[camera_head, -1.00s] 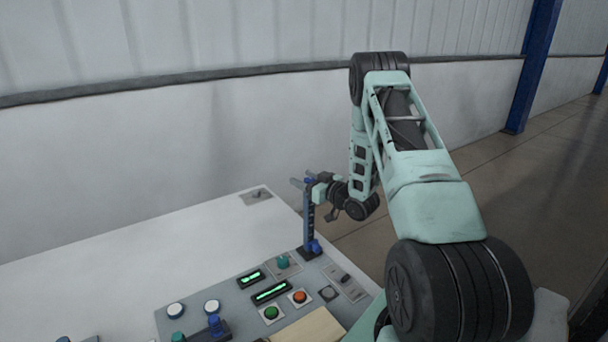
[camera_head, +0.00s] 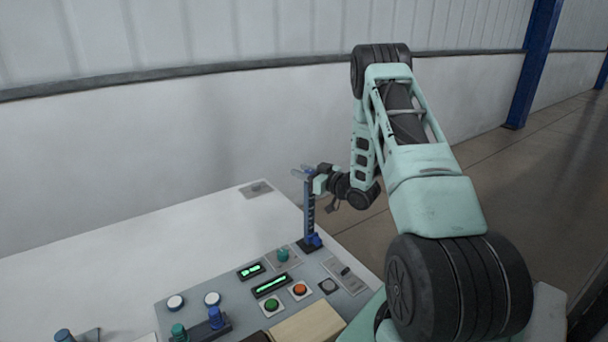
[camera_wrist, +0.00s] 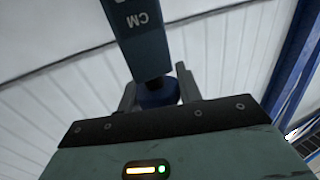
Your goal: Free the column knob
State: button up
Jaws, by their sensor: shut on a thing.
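A dark blue upright column (camera_head: 309,212) stands on the far right part of the control panel. In the wrist view the column (camera_wrist: 132,28) comes down from the top edge, with "CM" marked on its face. A round blue knob (camera_wrist: 158,93) sits below the column's end in that view, between my gripper's two fingers. My gripper (camera_head: 304,172) is at the column's top in the head view. It is shut on the knob, which also shows in the wrist view between the fingertips (camera_wrist: 158,84). The fingers hide part of the knob's sides.
The grey panel (camera_head: 195,285) holds several buttons, a teal knob (camera_head: 283,254), two green displays and a slider (camera_head: 345,271). A second blue knob (camera_head: 315,240) is at the column's foot. The white tabletop (camera_head: 130,245) is mostly clear. A wall stands behind.

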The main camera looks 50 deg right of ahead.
jog(key=shift+s+a+n+g+y+b, duration=0.15)
jog(key=shift+n+g+y+b, duration=0.5)
jog(key=shift+n+y+b, duration=0.75)
jog(key=shift+a+n+g+y+b, duration=0.2)
jog(key=shift+n+g+y+b, duration=0.55)
jog(key=shift+y, duration=1.1)
jog(key=shift+s+a+n+g+y+b, duration=0.15)
jog(key=shift+n+g+y+b, duration=0.5)
jog(key=shift+n+y, duration=0.8)
jog(key=shift+y, duration=0.5)
jog(key=o, duration=1)
jog(key=shift+b+v, duration=2.95)
jog(key=shift+v, duration=5.7)
jog(key=shift+s+r, duration=0.1)
